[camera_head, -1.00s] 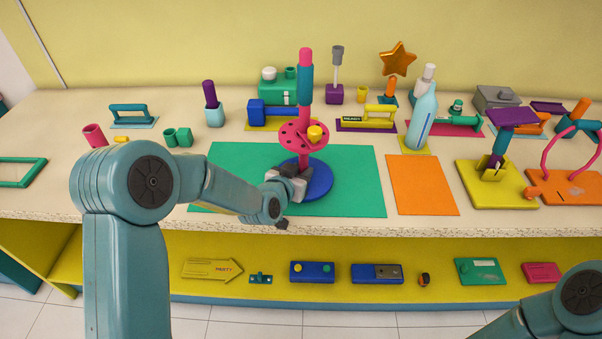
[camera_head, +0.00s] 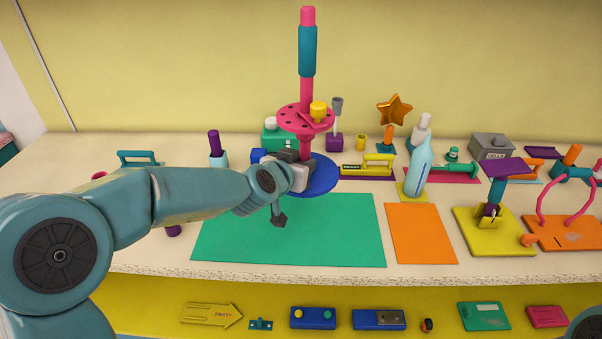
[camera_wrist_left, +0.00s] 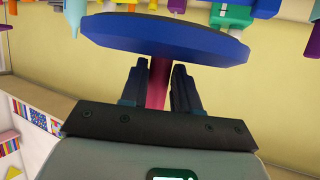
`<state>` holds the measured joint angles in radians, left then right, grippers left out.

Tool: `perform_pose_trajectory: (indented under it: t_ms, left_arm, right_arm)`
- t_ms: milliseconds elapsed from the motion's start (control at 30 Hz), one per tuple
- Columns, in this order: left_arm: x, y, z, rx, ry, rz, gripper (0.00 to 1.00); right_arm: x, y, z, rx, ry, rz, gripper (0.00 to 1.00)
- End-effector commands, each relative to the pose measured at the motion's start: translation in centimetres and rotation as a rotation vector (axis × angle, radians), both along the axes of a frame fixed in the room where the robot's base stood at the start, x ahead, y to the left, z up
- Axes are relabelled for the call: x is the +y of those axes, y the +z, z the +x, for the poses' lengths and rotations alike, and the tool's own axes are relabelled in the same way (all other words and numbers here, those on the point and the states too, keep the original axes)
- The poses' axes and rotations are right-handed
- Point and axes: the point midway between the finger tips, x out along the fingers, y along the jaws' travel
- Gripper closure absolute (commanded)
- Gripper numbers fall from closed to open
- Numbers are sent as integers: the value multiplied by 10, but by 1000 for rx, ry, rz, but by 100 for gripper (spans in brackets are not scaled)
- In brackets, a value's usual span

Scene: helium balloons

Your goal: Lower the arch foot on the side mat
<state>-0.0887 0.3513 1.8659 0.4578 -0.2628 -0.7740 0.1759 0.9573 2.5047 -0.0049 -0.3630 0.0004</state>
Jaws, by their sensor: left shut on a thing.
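The arch foot has a round blue base (camera_head: 322,178), a pink pole with a teal sleeve (camera_head: 307,50), and a pink holed disc with a yellow knob. It is upright and held up, its base appearing over the back edge of the green mat (camera_head: 290,235). My left gripper (camera_head: 302,168) is shut on the pink pole between base and disc. The left wrist view shows the pole (camera_wrist_left: 158,82) between the fingers (camera_wrist_left: 157,88) and the blue base (camera_wrist_left: 165,38) beyond. The orange mat (camera_head: 421,233) lies bare to the right.
A light-blue bottle (camera_head: 419,168) stands on a small mat behind the orange mat. A yellow plate (camera_head: 492,243) with a purple-topped stand is right of it. Tools line the back of the table. The green mat is clear of objects.

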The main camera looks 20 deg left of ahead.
Motion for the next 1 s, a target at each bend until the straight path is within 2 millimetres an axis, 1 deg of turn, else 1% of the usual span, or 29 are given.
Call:
perform_pose_trajectory:
  t_ms: [33, 100, 567, 1000]
  left_arm:
    - [1, 11, 1, -13, 4, 0, 100]
    - [1, 13, 1, -13, 3, 2, 100]
    - [1, 15, 1, -13, 3, 1, 100]
    - [1, 39, 1, -12, 3, 1, 100]
  right_arm:
    - [0, 4, 0, 0, 0, 0, 57]
    - [0, 5, 0, 0, 0, 0, 57]
    - [0, 6, 0, 0, 0, 0, 57]
    - [0, 33, 0, 0, 0, 0, 57]
